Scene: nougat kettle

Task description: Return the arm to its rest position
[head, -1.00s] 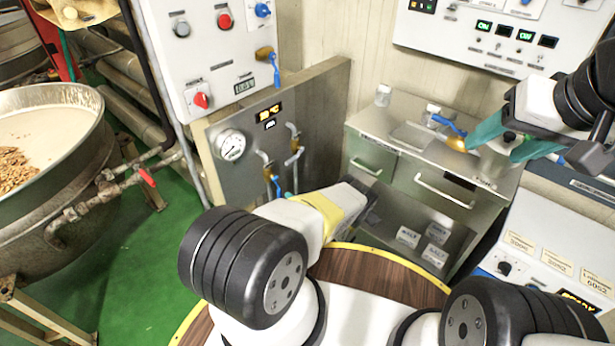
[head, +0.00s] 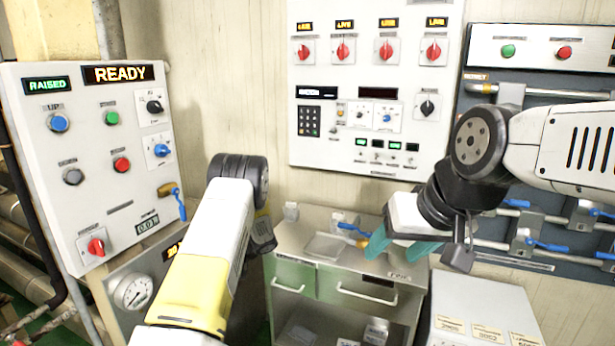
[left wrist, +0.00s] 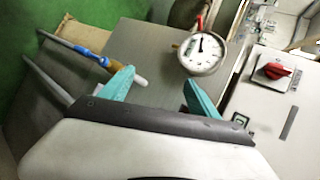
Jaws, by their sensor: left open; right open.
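My left arm (head: 205,265), white and yellow, rises from the bottom of the head view to a black wrist joint (head: 240,172). The left gripper's fingers are hidden in the head view. In the left wrist view its two teal fingers (left wrist: 160,90) are apart with nothing between them, in front of a grey panel with a gauge (left wrist: 203,53). My right gripper (head: 398,250) is open at the right of the head view, its teal fingers pointing down over the steel cabinet's top. My right arm (head: 565,145) comes in from the right.
A control panel (head: 118,215) reading READY stands at left, above a dial gauge (head: 132,291). The steel cabinet (head: 290,240) carries a blue-handled brass item (head: 352,228). A wall panel (head: 330,75) and blue-handled valves (head: 550,246) are behind. A labelled white box (head: 480,300) stands lower right.

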